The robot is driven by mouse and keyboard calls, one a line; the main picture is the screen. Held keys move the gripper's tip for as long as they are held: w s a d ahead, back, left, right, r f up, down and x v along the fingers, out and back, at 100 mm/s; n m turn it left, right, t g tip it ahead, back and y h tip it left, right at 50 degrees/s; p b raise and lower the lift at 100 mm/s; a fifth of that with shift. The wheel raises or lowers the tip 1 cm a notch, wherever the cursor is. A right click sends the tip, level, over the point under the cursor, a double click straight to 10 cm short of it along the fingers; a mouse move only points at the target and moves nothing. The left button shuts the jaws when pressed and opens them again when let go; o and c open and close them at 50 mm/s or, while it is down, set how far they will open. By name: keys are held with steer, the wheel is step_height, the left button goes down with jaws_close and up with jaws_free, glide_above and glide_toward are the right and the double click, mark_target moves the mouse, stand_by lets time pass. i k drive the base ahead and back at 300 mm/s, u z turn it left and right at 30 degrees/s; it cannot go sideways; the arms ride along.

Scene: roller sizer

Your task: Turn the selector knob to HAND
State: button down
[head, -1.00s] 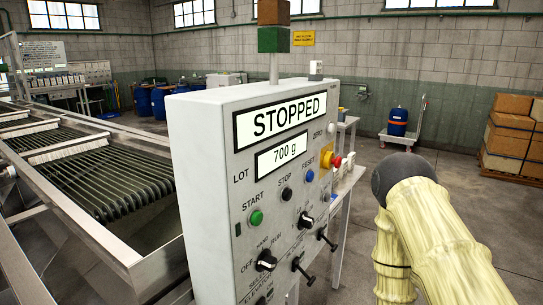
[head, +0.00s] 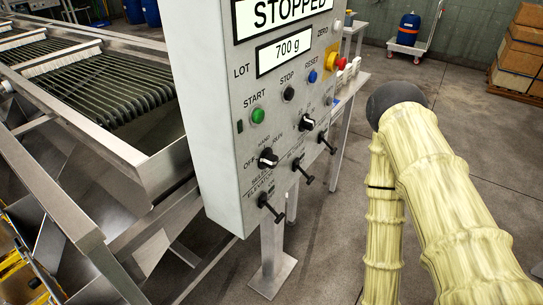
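The selector knob (head: 268,158) is a small black knob low on the grey control panel (head: 228,190). The labels OFF, HAND and RUN stand around it, with HAND above it, OFF to its left and RUN to its upper right. Which label its pointer faces is too small to tell. My arm (head: 420,165), in a pale yellow sleeve with a dark rounded joint, is folded at the right, apart from the panel. My gripper is not in view, and nothing touches the knob.
A second black knob (head: 306,122) and T-handled levers (head: 272,207) sit near the selector. Green START (head: 257,115), black STOP (head: 289,93) and blue RESET (head: 312,76) buttons are above, with a red emergency button (head: 341,63). The roller machine (head: 100,90) fills the left.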

mark_target(267, 158)
steer(key=k, duration=1.3)
steer(key=z, duration=0.35)
steer(key=i, duration=0.75)
steer(key=u, duration=0.4)
